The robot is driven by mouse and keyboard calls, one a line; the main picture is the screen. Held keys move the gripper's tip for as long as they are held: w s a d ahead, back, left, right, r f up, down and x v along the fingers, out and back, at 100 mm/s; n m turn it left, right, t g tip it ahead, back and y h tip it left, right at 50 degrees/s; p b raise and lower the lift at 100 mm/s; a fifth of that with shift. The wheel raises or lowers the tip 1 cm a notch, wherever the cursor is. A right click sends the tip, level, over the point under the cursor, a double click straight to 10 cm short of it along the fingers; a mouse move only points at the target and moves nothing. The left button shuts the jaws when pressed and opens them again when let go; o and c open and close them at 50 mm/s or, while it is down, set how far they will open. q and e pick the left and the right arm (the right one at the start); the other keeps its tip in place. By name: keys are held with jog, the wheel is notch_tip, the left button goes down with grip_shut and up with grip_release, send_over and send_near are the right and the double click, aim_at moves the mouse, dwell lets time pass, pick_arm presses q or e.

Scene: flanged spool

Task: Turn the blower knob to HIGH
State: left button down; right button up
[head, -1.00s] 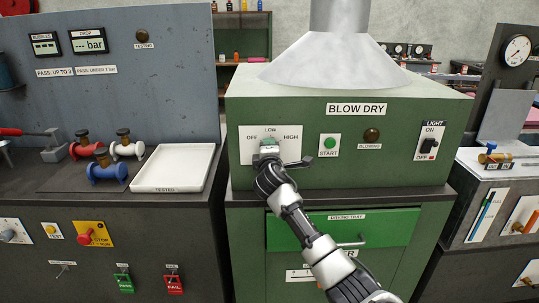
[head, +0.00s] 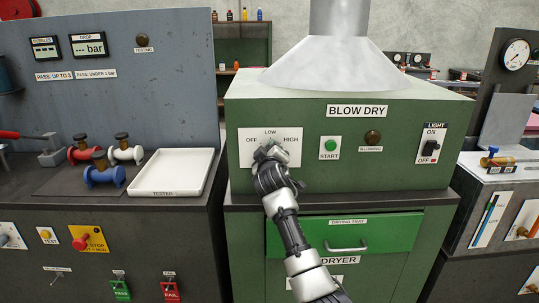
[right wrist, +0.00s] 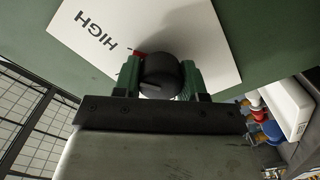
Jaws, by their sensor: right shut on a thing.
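The blower knob is a round black knob (right wrist: 160,75) on a white plate (head: 247,148) marked OFF, LOW and HIGH, on the front of the green BLOW DRY cabinet. In the head view my right gripper (head: 268,150) covers the knob. In the right wrist view its two green fingers stand on either side of the knob and are shut on it. A small red mark (right wrist: 138,54) shows at the knob's edge, on the side towards the word HIGH (right wrist: 96,31). The OFF and LOW words are out of the right wrist view. My left gripper is not in view.
Right of the plate are a green START button (head: 330,143), a dark BLOWING lamp (head: 373,138) and a LIGHT switch (head: 431,148). The drying tray drawer (head: 390,232) below is shut. A white tray (head: 172,190) and several spools stand on the left bench.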

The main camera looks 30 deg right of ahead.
jog(key=shift+f+m, duration=0.2)
jog(key=shift+m, duration=0.1)
dwell(0.4)
jog(key=o, duration=0.9)
jog(key=shift+r, duration=0.1)
jog(key=shift+o, duration=0.2)
jog(key=shift+s, duration=0.1)
jog(key=v, duration=1)
jog(key=shift+s+a, duration=0.2)
jog(key=shift+s, duration=0.1)
